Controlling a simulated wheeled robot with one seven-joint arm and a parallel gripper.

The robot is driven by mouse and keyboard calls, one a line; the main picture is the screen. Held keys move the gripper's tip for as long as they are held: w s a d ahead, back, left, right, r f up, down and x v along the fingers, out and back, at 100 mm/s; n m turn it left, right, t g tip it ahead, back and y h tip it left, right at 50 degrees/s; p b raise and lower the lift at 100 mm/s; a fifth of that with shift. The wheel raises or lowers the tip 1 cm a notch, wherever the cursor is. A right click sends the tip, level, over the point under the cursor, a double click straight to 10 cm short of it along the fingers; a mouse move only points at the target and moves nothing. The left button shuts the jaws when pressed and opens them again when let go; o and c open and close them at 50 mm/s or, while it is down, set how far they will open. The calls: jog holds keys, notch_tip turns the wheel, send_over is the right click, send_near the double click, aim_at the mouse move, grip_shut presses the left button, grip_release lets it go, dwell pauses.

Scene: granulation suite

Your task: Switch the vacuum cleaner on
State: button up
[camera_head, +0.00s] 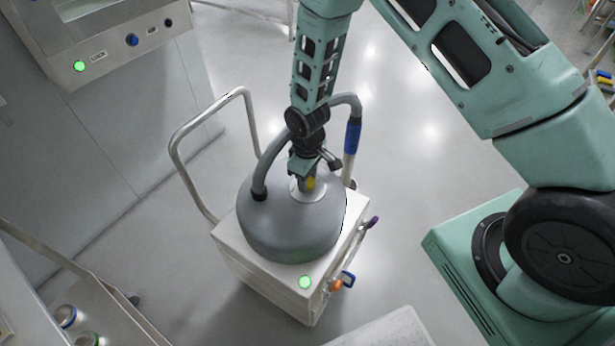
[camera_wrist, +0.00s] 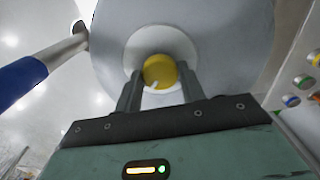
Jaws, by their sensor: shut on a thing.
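The vacuum cleaner (camera_head: 285,225) stands on the floor in the head view, with a grey domed top on a white box-shaped base. A yellow knob (camera_wrist: 159,71) with a white mark sits in a pale round plate (camera_wrist: 178,46) on the dome. The mark points to the lower left in the wrist view. My gripper (camera_head: 306,183) reaches down to the dome from above. Its two dark fingers are on either side of the yellow knob and shut on it. A green light (camera_head: 305,282) glows on the white base.
A grey hose with a blue grip (camera_head: 352,137) rises beside the dome. A metal push handle (camera_head: 172,150) stands at the left. Floor behind the cleaner is clear.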

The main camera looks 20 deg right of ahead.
jog(key=shift+m, duration=0.4)
jog(key=o, duration=1)
jog(key=shift+c, duration=0.2)
notch_tip(320, 180, up, 18)
jog(key=shift+f, duration=0.25)
